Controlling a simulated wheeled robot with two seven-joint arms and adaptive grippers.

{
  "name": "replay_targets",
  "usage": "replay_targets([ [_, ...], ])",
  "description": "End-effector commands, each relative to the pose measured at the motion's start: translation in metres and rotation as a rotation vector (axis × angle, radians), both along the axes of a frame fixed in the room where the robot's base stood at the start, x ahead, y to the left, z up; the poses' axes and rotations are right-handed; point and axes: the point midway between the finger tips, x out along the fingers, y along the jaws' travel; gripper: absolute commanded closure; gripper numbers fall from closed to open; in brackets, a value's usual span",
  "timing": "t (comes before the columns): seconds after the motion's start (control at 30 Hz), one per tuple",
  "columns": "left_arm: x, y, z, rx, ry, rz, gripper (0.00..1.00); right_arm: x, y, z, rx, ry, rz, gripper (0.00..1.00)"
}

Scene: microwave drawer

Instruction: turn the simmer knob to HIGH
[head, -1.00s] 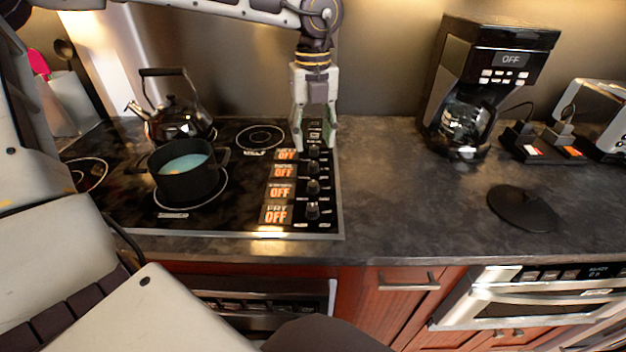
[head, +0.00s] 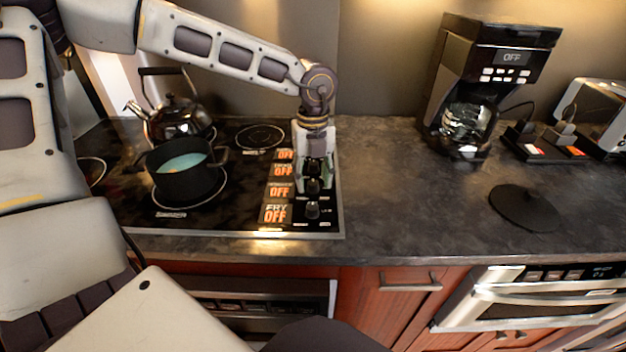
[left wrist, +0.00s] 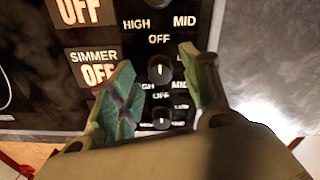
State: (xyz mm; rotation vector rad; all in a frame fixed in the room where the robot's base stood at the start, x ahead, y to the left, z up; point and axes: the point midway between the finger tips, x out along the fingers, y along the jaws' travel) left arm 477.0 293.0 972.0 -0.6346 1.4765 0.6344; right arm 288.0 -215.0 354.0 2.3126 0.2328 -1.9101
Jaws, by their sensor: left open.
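The simmer knob (left wrist: 160,70) is a small black dial with a white mark pointing up toward OFF. It also shows in the head view (head: 312,186), on the stove's right-hand control strip. HIGH, MID and OFF are printed around the knobs. My left gripper (head: 314,184) is open and points down over the strip. In the left wrist view its green-padded fingertips (left wrist: 157,62) stand on either side of the simmer knob, apart from it. My right gripper is not in view.
The fry knob (head: 312,210) is just in front, near the stove's edge. A dark pot (head: 187,184) and a kettle (head: 180,118) stand on the burners at left. A coffee maker (head: 490,80) and a black lid (head: 522,207) are at right, with clear counter between.

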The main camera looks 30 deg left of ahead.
Motion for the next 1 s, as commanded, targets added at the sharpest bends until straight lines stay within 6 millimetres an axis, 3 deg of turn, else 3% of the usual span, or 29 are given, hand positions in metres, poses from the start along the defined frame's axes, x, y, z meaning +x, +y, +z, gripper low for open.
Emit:
replay_targets([
  [0.2,0.0,0.0,-0.011,-0.001,0.001,0.0,0.53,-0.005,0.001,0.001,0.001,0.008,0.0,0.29],
  [0.5,0.0,0.0,-0.011,0.0,0.0,0.0,0.54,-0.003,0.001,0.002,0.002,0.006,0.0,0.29],
  [0.83,0.0,0.0,-0.011,0.0,0.0,0.0,0.96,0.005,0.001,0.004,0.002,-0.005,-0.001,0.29],
  [1.0,0.0,0.0,-0.011,-0.001,-0.001,0.0,0.99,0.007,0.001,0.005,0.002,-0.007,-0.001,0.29],
])
